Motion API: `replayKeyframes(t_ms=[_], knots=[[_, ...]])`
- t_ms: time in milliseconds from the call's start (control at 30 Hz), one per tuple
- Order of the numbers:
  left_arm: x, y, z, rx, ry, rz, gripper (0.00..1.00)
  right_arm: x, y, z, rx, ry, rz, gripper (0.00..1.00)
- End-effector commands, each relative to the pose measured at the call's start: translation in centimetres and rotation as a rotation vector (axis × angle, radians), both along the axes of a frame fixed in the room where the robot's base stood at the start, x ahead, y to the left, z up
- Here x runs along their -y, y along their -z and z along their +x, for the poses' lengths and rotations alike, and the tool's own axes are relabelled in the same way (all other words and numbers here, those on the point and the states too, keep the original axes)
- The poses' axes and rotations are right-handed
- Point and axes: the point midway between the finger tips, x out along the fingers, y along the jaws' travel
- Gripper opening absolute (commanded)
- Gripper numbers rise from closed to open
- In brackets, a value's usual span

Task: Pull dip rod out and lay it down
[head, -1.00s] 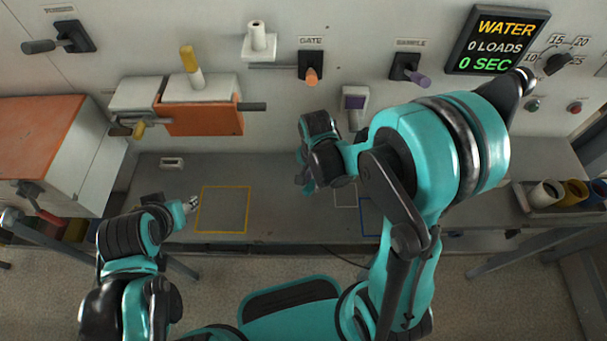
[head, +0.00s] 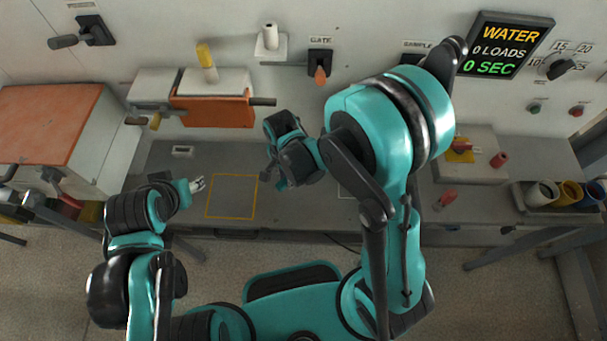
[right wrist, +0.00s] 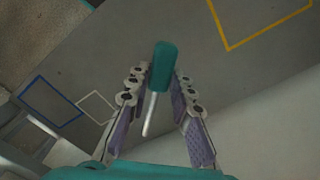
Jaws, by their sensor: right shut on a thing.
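The dip rod has a teal handle (right wrist: 164,62) and a thin pale metal shaft (right wrist: 150,112). In the right wrist view it stands between the two fingers of my right gripper (right wrist: 160,82), which is shut on it. In the head view my right gripper (head: 272,178) is above the bench, right of the yellow outline; its fingers are small there. My left gripper (head: 198,184) is low over the bench, at the left edge of the yellow outline, and its jaws are too small to judge.
The grey bench bears a yellow outline (head: 232,219), bare inside, and a white outline (right wrist: 82,97) and blue outline (right wrist: 38,80). An orange-fronted hopper (head: 212,110) juts from the wall. Several cups (head: 541,194) stand at right. A box with red parts (head: 470,172) sits at right.

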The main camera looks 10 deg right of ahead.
Motion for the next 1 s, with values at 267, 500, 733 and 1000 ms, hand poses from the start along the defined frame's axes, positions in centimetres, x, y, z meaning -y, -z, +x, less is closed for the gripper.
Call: replayKeyframes(t_ms=[267,500,733,1000], knots=[[0.0,1.7,0.0,0.0,0.0,0.0,0.46,0.0,2.2,0.0,0.0,0.001,0.0,0.0],[0.0,4.0,0.0,0.0,0.0,0.0,0.46,0.0,5.2,0.0,0.0,0.0,0.0,0.0],[0.0,5.8,0.0,0.0,0.0,0.0,0.46,0.0,7.7,0.0,0.0,0.0,0.0,0.0],[0.0,6.2,0.0,0.0,0.0,0.0,0.46,0.1,8.4,0.0,0.0,0.0,0.0,0.0]])
